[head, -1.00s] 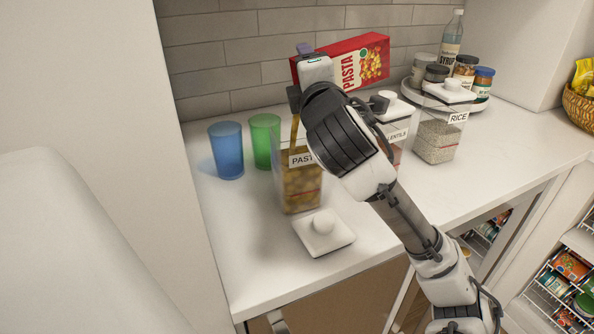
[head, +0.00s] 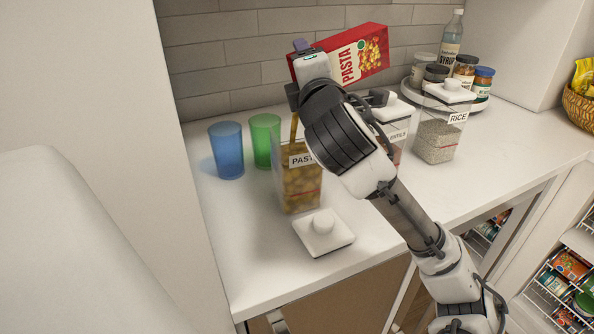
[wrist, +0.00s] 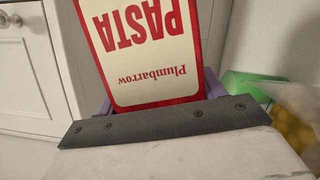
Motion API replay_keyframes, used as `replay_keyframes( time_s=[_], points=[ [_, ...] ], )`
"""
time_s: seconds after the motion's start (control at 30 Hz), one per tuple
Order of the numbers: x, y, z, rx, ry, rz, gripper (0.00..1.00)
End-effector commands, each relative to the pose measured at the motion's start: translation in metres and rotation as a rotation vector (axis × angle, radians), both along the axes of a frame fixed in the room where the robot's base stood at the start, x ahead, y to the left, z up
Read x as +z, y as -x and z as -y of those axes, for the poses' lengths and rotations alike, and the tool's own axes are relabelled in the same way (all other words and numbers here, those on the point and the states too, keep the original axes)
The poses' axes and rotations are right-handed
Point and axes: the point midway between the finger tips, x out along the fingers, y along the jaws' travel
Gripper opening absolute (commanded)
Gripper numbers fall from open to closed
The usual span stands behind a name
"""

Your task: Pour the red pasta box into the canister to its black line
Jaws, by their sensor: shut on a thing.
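The red pasta box (head: 360,55) is held tilted above the canister, its open end down to the left; the wrist view shows its printed face (wrist: 150,50) upside down. My gripper (head: 302,47) is shut on the box. A thin yellow stream of pasta (head: 294,128) falls into the clear canister labelled PASTA (head: 283,178). Pasta (head: 300,185) fills much of the canister and stands above a red line low on its front. I cannot make out a black line. My arm hides part of the box and the canister's upper right. The white lid (head: 338,236) lies on the counter in front.
A blue cup (head: 227,150) and a green cup (head: 265,140) stand left of the canister. A lentils canister (head: 396,130) and a rice canister (head: 436,138) stand right. Jars and a syrup bottle (head: 451,40) share a turntable behind. The counter's front right is clear.

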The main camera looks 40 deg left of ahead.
Motion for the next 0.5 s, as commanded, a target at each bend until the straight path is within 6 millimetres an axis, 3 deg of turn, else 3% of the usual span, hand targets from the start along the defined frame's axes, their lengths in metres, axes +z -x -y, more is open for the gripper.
replay_keyframes(
  time_s=[0.5],
  points=[
    [0.0022,0.0014,-0.0005,0.0,0.013,0.034,0.24]
  ],
)
